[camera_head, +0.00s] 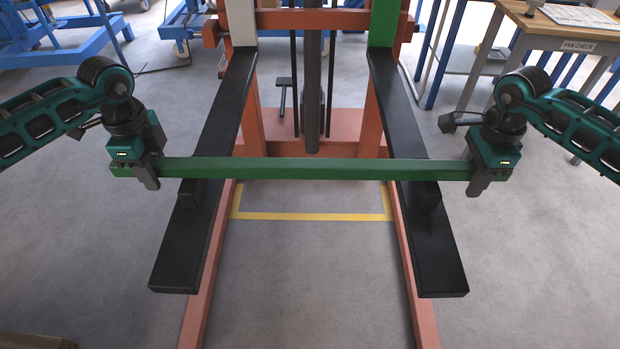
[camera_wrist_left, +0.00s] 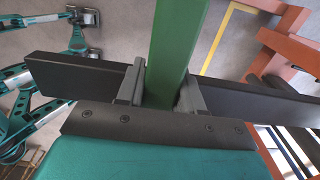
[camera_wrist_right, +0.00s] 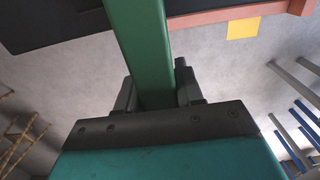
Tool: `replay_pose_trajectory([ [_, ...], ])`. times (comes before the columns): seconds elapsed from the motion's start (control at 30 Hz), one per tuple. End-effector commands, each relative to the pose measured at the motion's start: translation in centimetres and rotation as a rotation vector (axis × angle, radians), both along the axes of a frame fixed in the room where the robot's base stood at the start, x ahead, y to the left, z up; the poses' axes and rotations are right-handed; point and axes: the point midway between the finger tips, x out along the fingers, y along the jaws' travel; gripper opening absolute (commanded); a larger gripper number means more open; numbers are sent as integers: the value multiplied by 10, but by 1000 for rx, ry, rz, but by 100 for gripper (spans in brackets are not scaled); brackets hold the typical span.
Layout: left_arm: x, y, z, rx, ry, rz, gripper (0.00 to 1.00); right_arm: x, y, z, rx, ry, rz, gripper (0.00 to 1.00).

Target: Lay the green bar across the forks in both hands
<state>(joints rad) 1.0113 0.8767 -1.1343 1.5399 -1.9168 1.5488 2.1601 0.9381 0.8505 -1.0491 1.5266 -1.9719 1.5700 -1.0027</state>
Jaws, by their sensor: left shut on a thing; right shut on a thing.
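The green bar (camera_head: 310,169) runs level from left to right over two black forks, the left fork (camera_head: 215,130) and the right fork (camera_head: 405,120). My left gripper (camera_head: 148,172) is shut on the bar near its left end, outside the left fork. My right gripper (camera_head: 480,176) is shut on it near its right end, outside the right fork. The bar also shows between the fingers in the left wrist view (camera_wrist_left: 170,60) and the right wrist view (camera_wrist_right: 143,50). I cannot tell whether the bar touches the forks.
The orange lift frame (camera_head: 330,125) stands behind, with its legs under the forks. A yellow floor line (camera_head: 310,216) lies between them. A work table (camera_head: 570,30) marked FAN CHECK is at the back right, blue frames (camera_head: 60,40) at the back left. Floor in front is clear.

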Motion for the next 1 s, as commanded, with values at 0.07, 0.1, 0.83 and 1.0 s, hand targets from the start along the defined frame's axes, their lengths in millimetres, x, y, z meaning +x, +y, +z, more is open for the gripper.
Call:
replay_pose_trajectory([
  [0.07, 1, 0, -5, -1, -4, 0, 0, 1, 0, -5, 1, -4, 0, 0],
  [0.1, 0, 0, -7, 0, 0, 0, 37, 0, 0, -7, 0, 0, 0, 37],
  [0.83, 1, 0, 23, -1, -5, 0, 62, 0, 0, -4, 0, 0, 0, 62],
  [1.0, 1, 0, 61, -1, -5, -1, 62, 0, 0, -4, 0, 0, 0, 62],
])
